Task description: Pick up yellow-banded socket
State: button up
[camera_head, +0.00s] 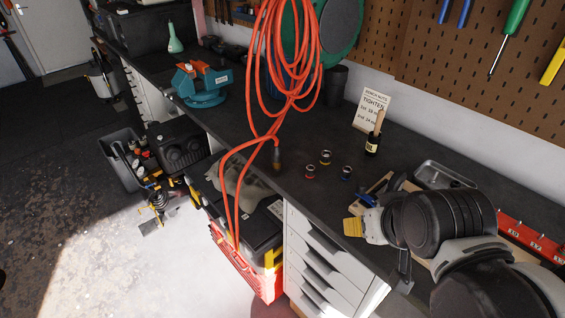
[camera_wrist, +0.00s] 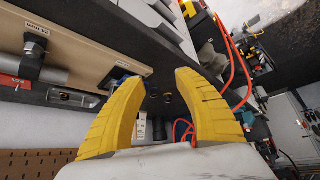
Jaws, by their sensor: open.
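The yellow-banded socket (camera_head: 326,157) stands on the dark benchtop (camera_head: 240,135). A red-banded socket (camera_head: 310,172) stands in front of it to the left, and a blue-banded socket (camera_head: 346,173) to its right. My gripper (camera_head: 358,212) is at the right, apart from all three sockets, near the front edge of the bench. Its yellow fingers are spread, with nothing held between them; they also show in the wrist view (camera_wrist: 160,76).
An orange hose (camera_head: 276,60) hangs over the bench left of the sockets. A metal tray (camera_head: 442,176) and a red rail (camera_head: 530,238) lie right. A teal vise (camera_head: 203,82) stands far left.

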aim_at(326, 155)
jog(key=i+j+z, duration=0.4)
jog(key=j+z, duration=0.15)
jog(key=j, duration=0.15)
jog(key=i+j+z, duration=0.15)
jog(key=j+z, duration=0.15)
jog(key=i+j+z, duration=0.1)
jog(key=j+z, duration=0.15)
jog(key=j, duration=0.3)
jog(key=i+j+z, duration=0.1)
jog(key=j+z, duration=0.2)
jog(key=j, duration=0.2)
